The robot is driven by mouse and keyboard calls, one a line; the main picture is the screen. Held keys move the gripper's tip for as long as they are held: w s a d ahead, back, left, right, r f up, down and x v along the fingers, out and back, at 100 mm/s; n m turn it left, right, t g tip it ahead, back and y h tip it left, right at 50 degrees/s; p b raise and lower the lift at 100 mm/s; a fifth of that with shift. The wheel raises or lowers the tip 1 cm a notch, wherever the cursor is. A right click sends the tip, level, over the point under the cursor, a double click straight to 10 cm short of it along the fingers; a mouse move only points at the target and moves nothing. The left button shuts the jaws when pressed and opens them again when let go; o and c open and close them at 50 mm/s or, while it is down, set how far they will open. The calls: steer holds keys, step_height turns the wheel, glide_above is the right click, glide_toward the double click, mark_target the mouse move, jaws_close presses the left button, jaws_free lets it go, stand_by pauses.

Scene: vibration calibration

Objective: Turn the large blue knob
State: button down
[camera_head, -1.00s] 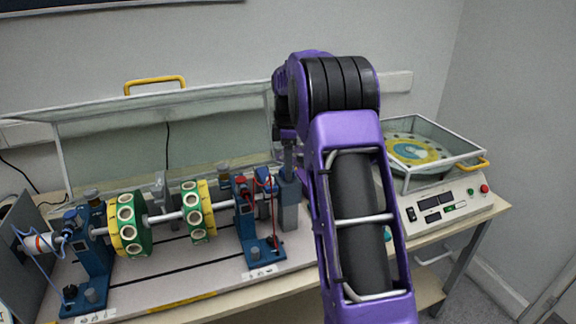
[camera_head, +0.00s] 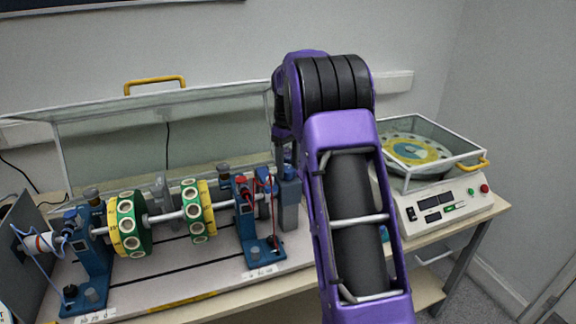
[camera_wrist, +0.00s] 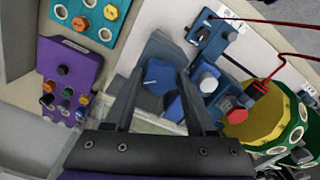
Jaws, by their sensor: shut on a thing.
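In the wrist view the large blue knob (camera_wrist: 158,76), dark blue with flat sides and a small pale mark on top, sits between the two dark fingers of my gripper (camera_wrist: 160,88). The fingers are shut on its sides. In the head view my gripper (camera_head: 284,150) points down at the top of a blue-grey post (camera_head: 289,208) at the right end of the rotor rig. The purple arm stands close by on the right, and the grip itself is too small to make out there.
Left of the post are a blue bearing stand (camera_head: 256,225) with red wires and a shaft with green-yellow discs (camera_head: 130,224). A control box with a glass-walled top (camera_head: 445,205) stands at right. In the wrist view a purple panel (camera_wrist: 68,72) with several knobs lies left.

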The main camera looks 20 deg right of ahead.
steer(key=m, duration=0.5)
steer(key=shift+m, duration=0.3)
steer(key=m, duration=1.3)
steer(key=shift+a+m, duration=0.1)
steer(key=shift+m, duration=0.3)
steer(key=shift+c, duration=1.1)
jaws_free()
